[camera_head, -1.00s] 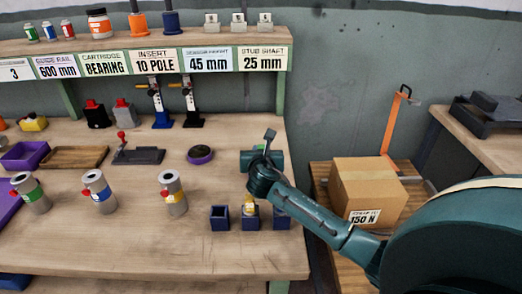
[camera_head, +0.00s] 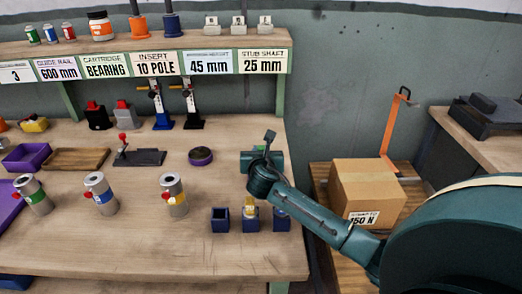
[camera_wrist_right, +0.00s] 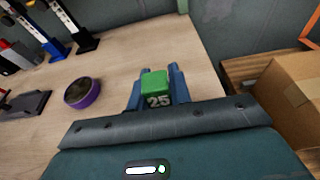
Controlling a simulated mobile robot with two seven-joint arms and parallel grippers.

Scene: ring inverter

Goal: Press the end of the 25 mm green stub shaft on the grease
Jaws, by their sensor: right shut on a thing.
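The green stub shaft (camera_wrist_right: 156,84), marked 25, is between the blue fingers of my right gripper (camera_wrist_right: 158,88) in the right wrist view. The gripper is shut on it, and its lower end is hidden. In the head view my right gripper (camera_head: 262,160) is over the right part of the bench, with the fingertips hidden by the wrist. The grease is in a round dish with a purple rim (camera_head: 201,156), left of the gripper and apart from it. The dish also shows in the right wrist view (camera_wrist_right: 83,93), left of the shaft. My left gripper is not in view.
Three blue holders (camera_head: 220,220) stand at the bench's front right, one with a yellow piece. Several grey cylinders (camera_head: 174,194) stand to the left. A black block with a red lever (camera_head: 138,156) is left of the dish. A cardboard box (camera_head: 362,188) is beyond the bench's right edge.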

